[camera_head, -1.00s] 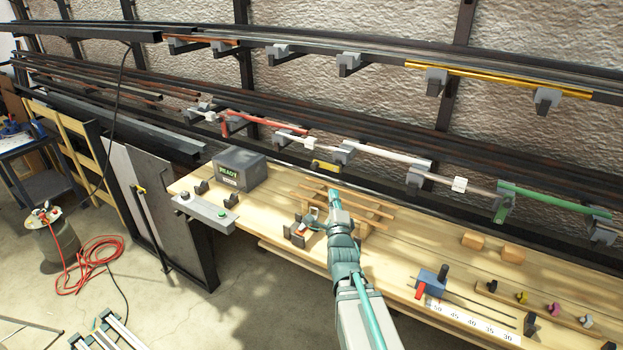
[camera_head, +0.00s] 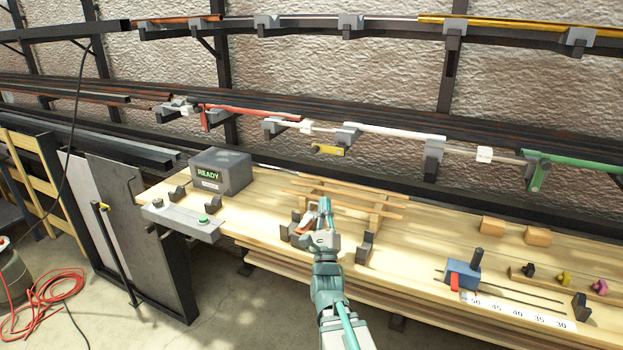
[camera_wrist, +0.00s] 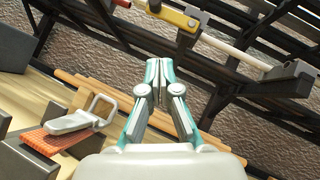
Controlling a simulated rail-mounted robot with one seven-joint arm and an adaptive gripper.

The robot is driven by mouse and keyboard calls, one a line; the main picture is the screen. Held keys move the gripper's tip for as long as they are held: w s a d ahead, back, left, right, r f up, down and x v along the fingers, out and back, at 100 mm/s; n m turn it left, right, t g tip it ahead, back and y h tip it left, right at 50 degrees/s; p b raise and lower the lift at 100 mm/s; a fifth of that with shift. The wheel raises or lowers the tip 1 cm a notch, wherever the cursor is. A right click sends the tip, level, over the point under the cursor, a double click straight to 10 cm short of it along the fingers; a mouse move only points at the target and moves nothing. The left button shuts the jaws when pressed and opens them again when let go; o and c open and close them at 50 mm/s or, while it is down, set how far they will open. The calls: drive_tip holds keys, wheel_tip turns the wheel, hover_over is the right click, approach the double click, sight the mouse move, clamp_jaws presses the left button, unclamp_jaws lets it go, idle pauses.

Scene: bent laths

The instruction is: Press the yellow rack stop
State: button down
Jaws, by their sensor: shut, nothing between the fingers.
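The yellow rack stop (camera_head: 328,149) is a short yellow piece below the lower rack rail, at the wall side of the bench. It also shows at the top of the wrist view (camera_wrist: 178,17), beyond my fingertips and a little right of them. My gripper (camera_head: 326,204) is over the bench, in front of and below the stop, apart from it. In the wrist view my gripper (camera_wrist: 158,68) has its two teal fingers together with nothing between them, pointing up the picture towards the rack.
Thin wooden laths (camera_head: 345,197) lie on supports just behind my gripper. A grey box reading READY (camera_head: 220,171) stands left. A clamp-like piece with an orange pad (camera_wrist: 62,135) is left of my fingers. Rack brackets and a red bar (camera_head: 250,112) run along the wall.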

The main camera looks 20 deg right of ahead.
drive_tip(key=shift+w+a+f, duration=0.1)
drive_tip(key=shift+w+f, duration=0.05)
drive_tip(key=shift+f, duration=0.3)
drive_tip(key=shift+r, duration=0.1)
drive_tip(key=p, duration=0.5)
approach(326, 151)
drive_tip(key=shift+w+r, duration=1.6)
drive_tip(key=shift+w, duration=1.3)
